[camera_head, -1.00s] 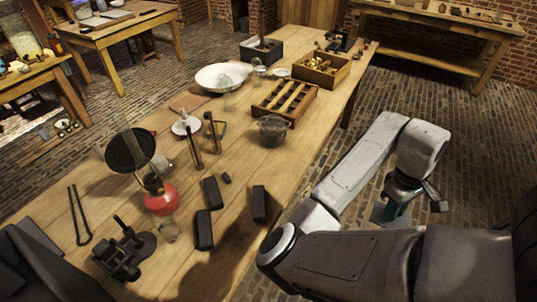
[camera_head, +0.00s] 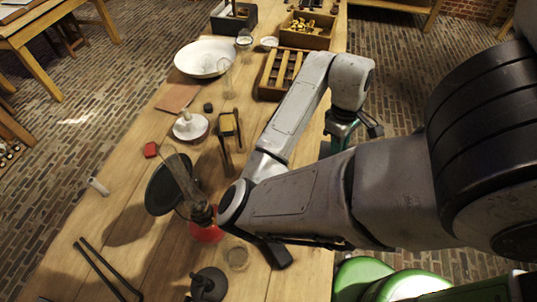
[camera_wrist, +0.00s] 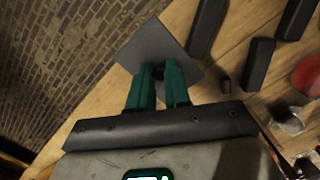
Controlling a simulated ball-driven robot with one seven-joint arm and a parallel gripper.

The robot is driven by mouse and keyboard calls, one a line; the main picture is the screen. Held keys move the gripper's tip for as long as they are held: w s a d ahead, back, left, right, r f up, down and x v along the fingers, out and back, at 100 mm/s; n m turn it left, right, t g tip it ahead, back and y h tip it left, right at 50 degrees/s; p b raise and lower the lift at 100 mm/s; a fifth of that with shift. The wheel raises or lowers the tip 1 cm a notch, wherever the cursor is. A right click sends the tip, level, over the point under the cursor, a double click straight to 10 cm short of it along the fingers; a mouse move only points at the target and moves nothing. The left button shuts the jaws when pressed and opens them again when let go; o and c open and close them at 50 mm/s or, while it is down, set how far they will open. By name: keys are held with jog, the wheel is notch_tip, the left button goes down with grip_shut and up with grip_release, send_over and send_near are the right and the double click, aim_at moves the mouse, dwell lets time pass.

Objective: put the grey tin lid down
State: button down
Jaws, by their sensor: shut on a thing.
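My gripper (camera_wrist: 162,72) has green fingers, and they are shut on the grey tin lid (camera_wrist: 158,42), a flat dark grey square. The lid sticks out beyond the fingertips and overlaps the table's edge in the wrist view, with brick floor to its left and table wood to its right. I cannot tell its exact height above the table. In the head view my gripper (camera_head: 341,134) is at the right of the wooden table (camera_head: 110,240), partly hidden by my arm. The lid is hard to make out there.
My arm hides part of the tabletop.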

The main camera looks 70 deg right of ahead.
jog(key=w+f, duration=0.3)
jog(key=w, duration=0.1)
jog(key=w+d+f+b, duration=0.1)
jog(key=w+f, duration=0.2)
jog(key=w, duration=0.2)
jog(key=w+d+f, duration=0.1)
jog(key=w+f, duration=0.1)
jog(key=w, duration=0.2)
jog(key=shift+w+d+f+b, duration=0.2)
jog(key=shift+d+f+b, duration=0.05)
jog(key=shift+f+b, duration=0.15)
jog(key=shift+w+f, duration=0.4)
jog(key=shift+f, duration=0.1)
jog(key=shift+d+f, duration=0.1)
jog(key=shift+f, duration=1.45)
jog(key=shift+f, duration=0.15)
jog(key=c, duration=1.1)
grip_release()
